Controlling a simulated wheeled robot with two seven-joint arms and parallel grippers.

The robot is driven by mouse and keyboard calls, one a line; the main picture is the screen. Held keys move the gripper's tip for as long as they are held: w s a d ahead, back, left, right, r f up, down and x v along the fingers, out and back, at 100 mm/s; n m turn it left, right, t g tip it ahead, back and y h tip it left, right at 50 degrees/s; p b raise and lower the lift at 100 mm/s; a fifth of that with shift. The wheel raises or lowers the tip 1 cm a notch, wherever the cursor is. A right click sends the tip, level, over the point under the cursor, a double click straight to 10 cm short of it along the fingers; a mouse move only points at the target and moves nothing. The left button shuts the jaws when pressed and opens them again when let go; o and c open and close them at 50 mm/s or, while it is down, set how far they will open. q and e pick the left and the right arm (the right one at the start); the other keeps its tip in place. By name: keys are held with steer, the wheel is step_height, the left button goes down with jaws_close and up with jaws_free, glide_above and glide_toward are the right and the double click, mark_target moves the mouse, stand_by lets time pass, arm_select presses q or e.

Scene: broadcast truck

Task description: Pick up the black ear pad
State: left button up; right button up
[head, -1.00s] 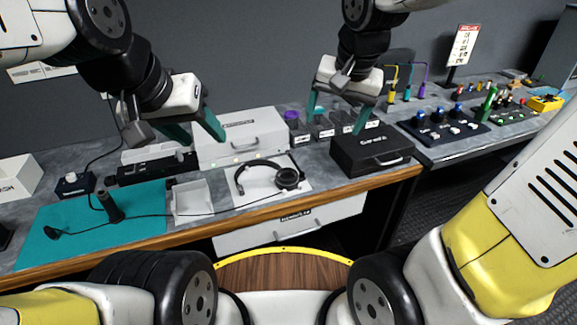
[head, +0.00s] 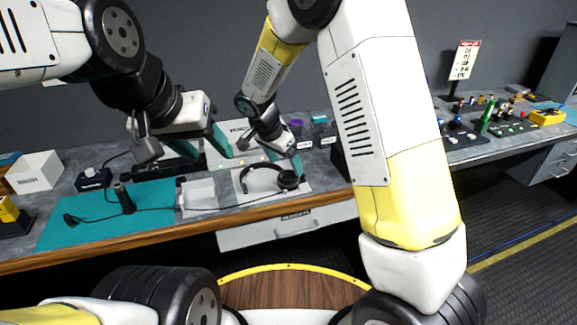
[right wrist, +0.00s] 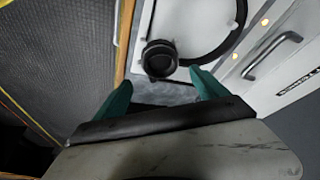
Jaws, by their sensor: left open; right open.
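The black ear pad (head: 289,180) is on the round cup of a black headset (head: 252,170), which lies on a white sheet on the bench. In the right wrist view the ear pad (right wrist: 160,58) shows as a dark disc just beyond my right fingertips. My right gripper (head: 284,161) is open and empty, close above the headset on the ear-cup side; its teal fingers (right wrist: 163,90) are spread in the right wrist view. My left gripper (head: 205,147) is open and empty, higher up and left of the headset.
A white tray (head: 198,194) sits left of the headset, beside a teal mat (head: 80,221) with a black microphone (head: 124,199). A white drawer box (head: 217,160) stands behind. The bench's wooden front edge (head: 170,236) is near the headset.

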mark_target(290, 177)
steer(key=x, duration=0.5)
steer(key=shift+a+f, duration=0.2)
steer(key=shift+a, duration=0.05)
steer(key=c, duration=1.4)
steer(key=shift+r, duration=0.2)
